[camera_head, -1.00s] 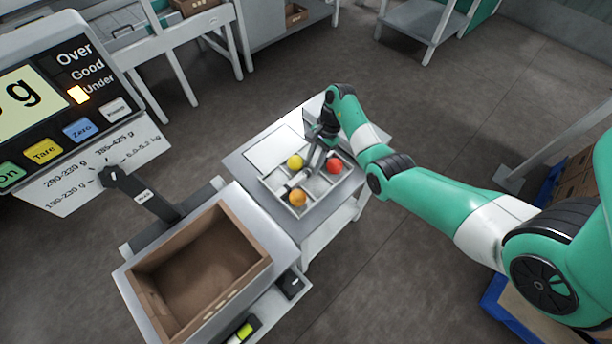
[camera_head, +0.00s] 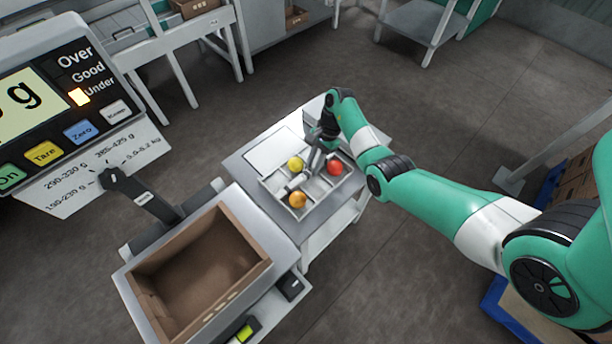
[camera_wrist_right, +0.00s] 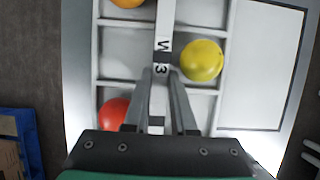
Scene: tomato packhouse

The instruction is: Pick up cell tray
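The cell tray (camera_head: 319,188) is a shallow whitish tray with dividers on a small metal table. A yellow tomato (camera_head: 295,163), an orange tomato (camera_head: 298,200) and a red tomato (camera_head: 334,167) sit in separate cells. My right gripper (camera_head: 313,168) reaches down over the tray's middle. In the right wrist view its fingers (camera_wrist_right: 161,80) stand close on both sides of the central bar, marked "W 3", and appear shut on it. The tray (camera_wrist_right: 125,52) looks flat on the table. My left gripper is not in view.
A brown open box (camera_head: 205,265) stands on a scale left of the small table (camera_head: 240,165). A large scale display (camera_head: 60,90) fills the upper left with its "Under" light lit. A pale panel (camera_head: 272,150) lies beside the tray. Open floor surrounds the tables.

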